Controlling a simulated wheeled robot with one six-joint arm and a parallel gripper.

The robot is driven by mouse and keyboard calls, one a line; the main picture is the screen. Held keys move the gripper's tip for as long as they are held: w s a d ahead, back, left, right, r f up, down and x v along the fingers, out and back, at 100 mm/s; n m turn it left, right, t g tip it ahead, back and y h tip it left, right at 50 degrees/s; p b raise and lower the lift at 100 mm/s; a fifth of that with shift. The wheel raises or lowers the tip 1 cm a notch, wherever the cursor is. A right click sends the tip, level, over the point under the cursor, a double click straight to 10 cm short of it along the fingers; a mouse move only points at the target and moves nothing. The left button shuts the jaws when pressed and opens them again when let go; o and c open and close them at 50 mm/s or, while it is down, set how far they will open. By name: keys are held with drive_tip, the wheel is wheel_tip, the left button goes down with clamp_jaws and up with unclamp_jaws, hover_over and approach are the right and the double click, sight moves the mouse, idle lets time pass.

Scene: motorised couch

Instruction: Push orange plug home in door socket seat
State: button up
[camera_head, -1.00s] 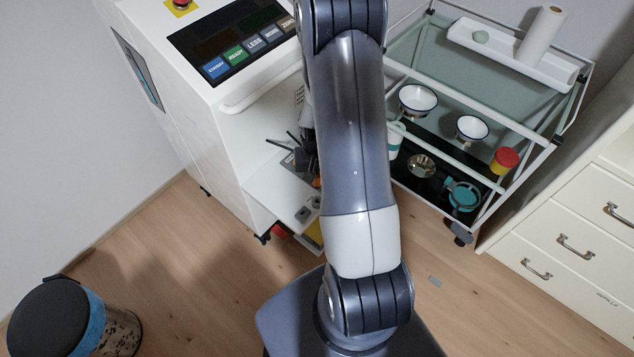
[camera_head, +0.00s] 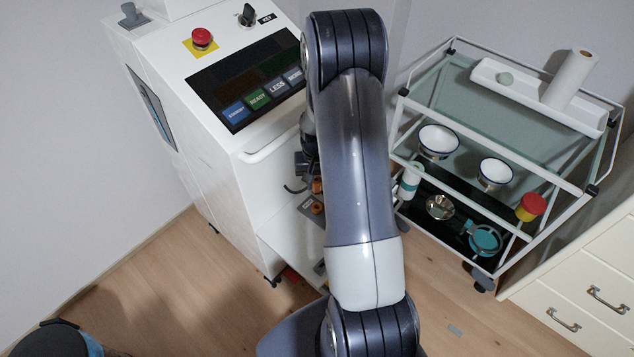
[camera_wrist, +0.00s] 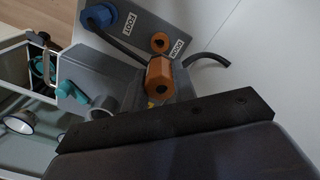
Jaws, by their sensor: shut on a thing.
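The orange plug (camera_wrist: 159,77) is in my gripper (camera_wrist: 150,98), at the centre of the wrist view. The DOOR socket seat (camera_wrist: 160,42) is an orange ring on the grey panel beside the DOOR label. The plug and the ring show apart in the picture; the depth gap between them is hard to judge. In the head view the plug (camera_head: 316,186) shows just above the socket ring (camera_head: 317,208), beside my arm. My gripper (camera_head: 306,164) is dark and partly hidden there by the arm.
A blue plug (camera_wrist: 98,17) sits at the FOOT label on the same panel (camera_wrist: 130,38). The white console (camera_head: 200,110) rises at left, with a red stop button (camera_head: 201,38). A trolley (camera_head: 560,112) with bowls stands close at right. White drawers (camera_head: 575,290) stand lower right.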

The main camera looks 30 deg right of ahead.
drive_tip(key=shift+f+b, duration=2.5)
drive_tip(key=shift+f, duration=0.45)
drive_tip(key=shift+f+b, duration=1.3)
drive_tip(key=shift+b, duration=0.2)
drive_tip(key=o, duration=1.1)
drive_tip(key=shift+c, duration=0.2)
drive_tip(key=shift+r, duration=0.15)
wheel_tip(320, 180, up, 11)
drive_tip(key=shift+f+p, duration=0.2)
drive_tip(key=shift+p, duration=0.25)
